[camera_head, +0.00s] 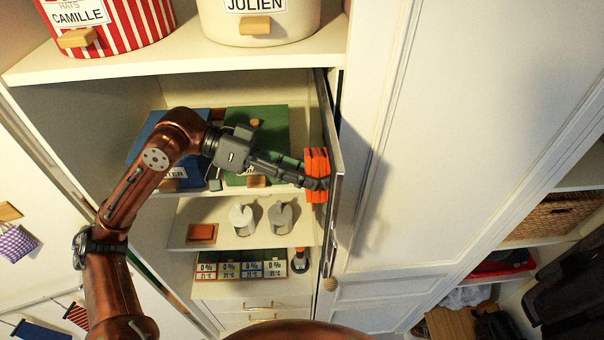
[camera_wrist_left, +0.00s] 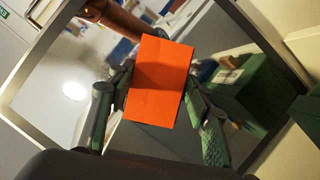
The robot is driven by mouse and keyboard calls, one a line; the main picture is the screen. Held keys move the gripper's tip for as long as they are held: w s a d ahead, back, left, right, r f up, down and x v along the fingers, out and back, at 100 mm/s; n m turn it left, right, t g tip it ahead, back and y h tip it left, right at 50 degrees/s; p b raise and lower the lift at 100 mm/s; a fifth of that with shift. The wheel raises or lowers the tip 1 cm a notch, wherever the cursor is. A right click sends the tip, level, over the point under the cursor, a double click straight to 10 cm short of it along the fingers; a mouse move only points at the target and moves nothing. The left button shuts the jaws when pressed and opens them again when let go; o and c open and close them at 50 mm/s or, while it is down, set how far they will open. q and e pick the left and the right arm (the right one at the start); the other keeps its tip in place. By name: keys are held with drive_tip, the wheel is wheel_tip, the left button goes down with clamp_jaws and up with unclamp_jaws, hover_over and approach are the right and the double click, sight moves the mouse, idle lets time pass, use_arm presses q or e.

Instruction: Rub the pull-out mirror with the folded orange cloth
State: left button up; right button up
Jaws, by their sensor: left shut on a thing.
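The folded orange cloth (camera_head: 316,166) is held in my left gripper (camera_head: 322,184), which is shut on it. In the left wrist view the cloth (camera_wrist_left: 160,80) is a flat orange block between the two fingers of my left gripper (camera_wrist_left: 158,95). The pull-out mirror (camera_head: 334,130) stands edge-on to the head view, just right of the cloth. In the left wrist view the framed mirror (camera_wrist_left: 62,84) fills the background behind the cloth and shows reflections. The cloth is at or very near the glass; I cannot tell whether it touches. My right gripper is not in view.
A green box (camera_head: 262,125) and a blue box (camera_head: 150,137) sit on the shelf left of the mirror. Striped and cream bins (camera_head: 258,22) are above. A white cabinet door (camera_head: 440,130) is to the right.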

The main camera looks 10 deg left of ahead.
sight(325, 216)
use_arm(q)
drive_tip(key=shift+s+d+r+p, duration=0.35)
drive_tip(key=shift+s+p, duration=0.05)
drive_tip(key=shift+s, duration=0.75)
drive_tip(key=shift+s+d+r+p, duration=0.3)
drive_tip(key=shift+s+r+p, duration=0.05)
drive_tip(key=shift+s, duration=0.85)
drive_tip(key=shift+s+d+r+p, duration=0.35)
drive_tip(key=shift+s+p, duration=0.05)
drive_tip(key=shift+s, duration=0.75)
drive_tip(key=shift+s+d+f+b, duration=0.1)
drive_tip(key=shift+s+d+b, duration=0.05)
drive_tip(key=shift+s+b, duration=0.35)
drive_tip(key=shift+s+d+f+b, duration=0.1)
drive_tip(key=shift+s+b, duration=0.25)
drive_tip(key=shift+b, duration=0.15)
drive_tip(key=s+b, duration=0.1)
drive_tip(key=b, duration=0.1)
drive_tip(key=shift+d+b, duration=0.15)
drive_tip(key=shift+b, duration=0.25)
drive_tip(key=shift+s+d+r+b, duration=0.1)
drive_tip(key=shift+s+b, duration=0.25)
drive_tip(key=shift+s+d+r, duration=0.1)
drive_tip(key=shift+r, duration=0.05)
